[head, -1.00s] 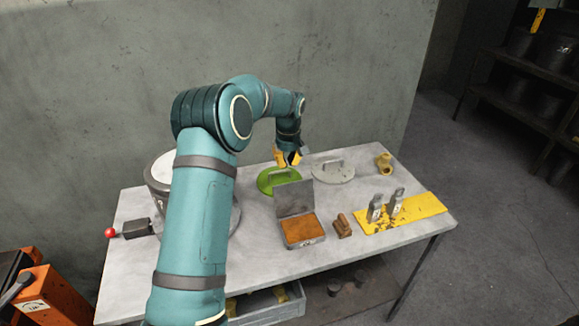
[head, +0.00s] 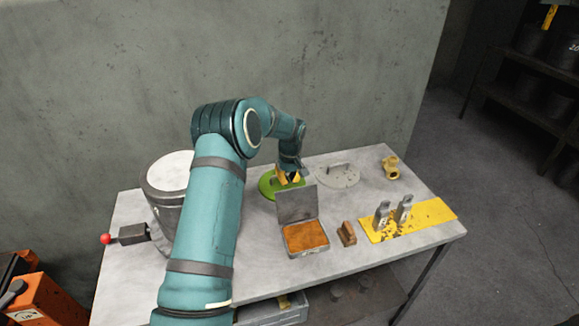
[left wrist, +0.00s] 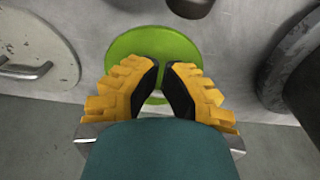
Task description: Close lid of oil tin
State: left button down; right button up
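The oil tin (head: 305,254) appears to be the small grey box with an orange-brown fill on the table. Its hinged lid (head: 296,204) stands raised at its back edge. My left gripper (head: 289,178), with yellow fingers, is behind the raised lid, over the green round lid (head: 268,187). In the left wrist view, the fingertips (left wrist: 162,66) are a little apart, with the green round lid (left wrist: 155,42) below them. Nothing is clearly held. I cannot make out the tin in the wrist view. My right gripper is not in view.
A grey round lid with a handle (head: 336,176) lies right of the green one. A brown block (head: 346,233) is beside the tin. A yellow plate (head: 431,213) bears two metal pieces. A brass fitting (head: 391,167) lies behind. A large pot (head: 166,172) stands left.

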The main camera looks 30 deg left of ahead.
aim_at(296, 202)
pick_arm(q)
jog(key=shift+s+d+r, duration=0.35)
jog(key=shift+s+d, duration=0.25)
jog(key=shift+d, duration=0.15)
jog(key=shift+s+d+r, duration=0.3)
jog(key=shift+s+d, duration=0.25)
jog(key=shift+d, duration=0.15)
